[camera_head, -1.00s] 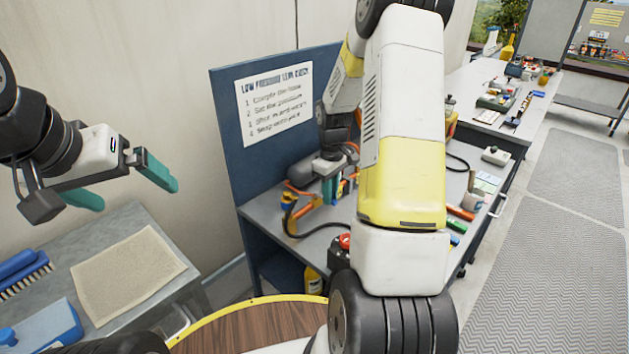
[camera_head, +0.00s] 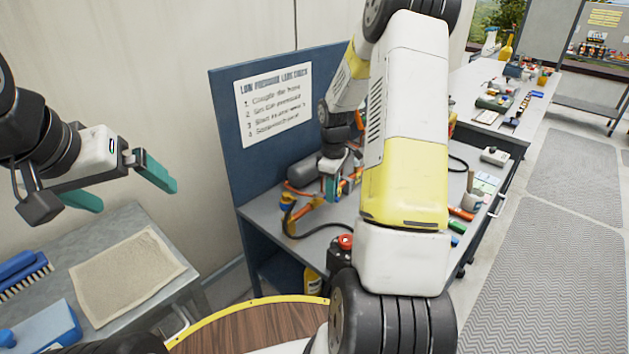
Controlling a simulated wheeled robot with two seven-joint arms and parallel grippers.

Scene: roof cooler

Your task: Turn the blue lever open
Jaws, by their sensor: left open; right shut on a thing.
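My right gripper (camera_head: 333,188) is low over the workbench, its teal fingers among the orange and yellow fittings. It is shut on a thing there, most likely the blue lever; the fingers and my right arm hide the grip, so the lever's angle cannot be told. My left gripper (camera_head: 128,188) is open and empty in the air above the side table, far from the fittings.
The workbench (camera_head: 258,208) has a blue back panel with a printed sheet (camera_head: 274,103). A dark hose curves along the bench. A red button (camera_head: 345,241) is near its front edge. The side table holds a beige cloth (camera_head: 125,277) and a blue brush (camera_head: 22,272). My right arm covers the bench's middle.

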